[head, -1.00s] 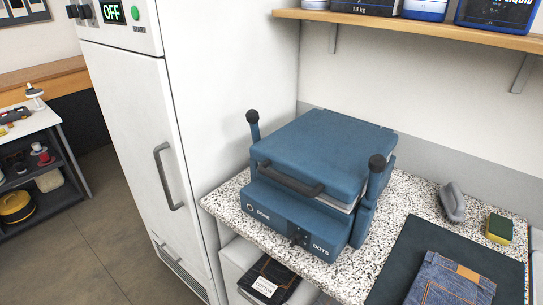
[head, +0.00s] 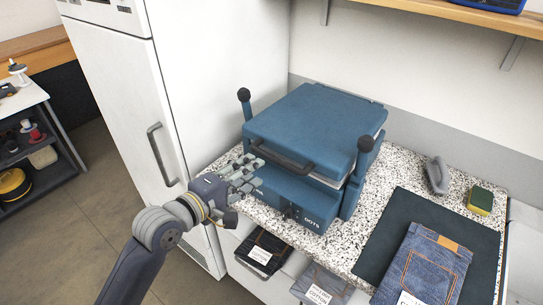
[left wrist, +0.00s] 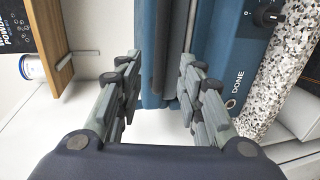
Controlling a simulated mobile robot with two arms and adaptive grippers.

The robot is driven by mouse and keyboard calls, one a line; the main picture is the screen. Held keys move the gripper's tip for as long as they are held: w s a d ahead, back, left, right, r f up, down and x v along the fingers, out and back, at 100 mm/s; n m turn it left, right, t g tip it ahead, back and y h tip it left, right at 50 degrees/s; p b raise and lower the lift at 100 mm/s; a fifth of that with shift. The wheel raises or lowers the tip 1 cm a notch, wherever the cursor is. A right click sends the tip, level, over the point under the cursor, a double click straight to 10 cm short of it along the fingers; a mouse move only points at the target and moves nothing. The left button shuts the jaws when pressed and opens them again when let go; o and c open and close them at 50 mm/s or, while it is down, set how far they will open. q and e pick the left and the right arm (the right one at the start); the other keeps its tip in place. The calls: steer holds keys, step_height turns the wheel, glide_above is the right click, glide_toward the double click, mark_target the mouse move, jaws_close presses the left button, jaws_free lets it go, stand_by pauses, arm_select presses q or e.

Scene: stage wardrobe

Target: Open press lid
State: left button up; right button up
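The blue press (head: 300,150) stands on the speckled counter with its lid (head: 318,122) down. A dark bar handle (head: 283,158) runs along the lid's front edge. My left gripper (head: 250,172) is at the press's front left, close to the left end of the handle. In the left wrist view my left gripper (left wrist: 158,85) has its fingers spread apart, with the blue press (left wrist: 222,50) and a dark bar between and beyond them. Nothing shows held. My right gripper is in neither view.
Knobbed upright levers (head: 245,100) flank the press. A white cabinet (head: 215,80) stands at its left. A dark mat (head: 392,235) with folded jeans (head: 430,270), a grey object (head: 437,175) and a sponge (head: 480,200) lie to the right. A wooden shelf (head: 480,22) hangs above.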

mark_target(270, 160)
arm_select(q)
steer(key=p+x, duration=0.1)
steer(key=x, duration=0.8)
steer(key=shift+w, duration=0.1)
jaws_close()
